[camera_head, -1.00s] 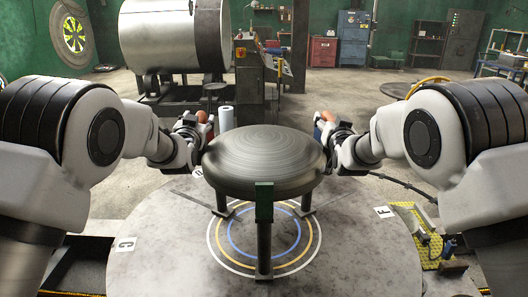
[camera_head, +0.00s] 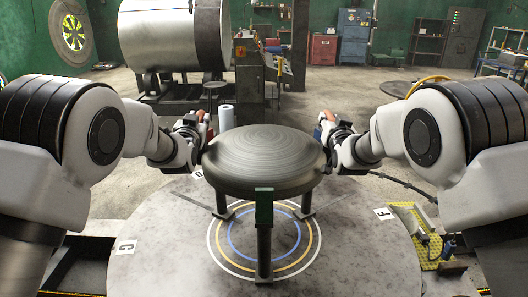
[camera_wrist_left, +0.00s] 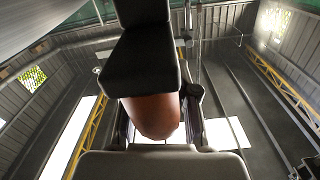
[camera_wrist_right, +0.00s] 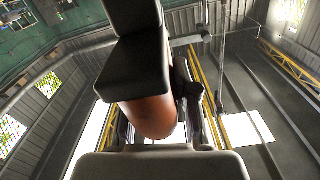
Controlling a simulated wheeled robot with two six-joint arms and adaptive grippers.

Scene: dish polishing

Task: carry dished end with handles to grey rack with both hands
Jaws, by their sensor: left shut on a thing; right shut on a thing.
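The dished end (camera_head: 264,155) is a round, brushed dark-metal dome, centred in the head view just above a stand with green-topped legs (camera_head: 264,209). My left gripper (camera_head: 199,127) is at its left side, shut on an orange-brown handle (camera_head: 207,117); that handle also shows in the left wrist view (camera_wrist_left: 157,116). My right gripper (camera_head: 330,127) is at its right side, shut on the other handle (camera_head: 328,115), seen too in the right wrist view (camera_wrist_right: 152,116). The dished end looks level. I cannot tell which thing is the grey rack.
The stand is on a round grey table (camera_head: 160,235) with coloured rings. A yellow mat with tools (camera_head: 425,240) lies at its right. A white cylinder (camera_head: 226,117) stands behind the left gripper. A large metal tank (camera_head: 175,35) and cabinets (camera_head: 354,35) are further back.

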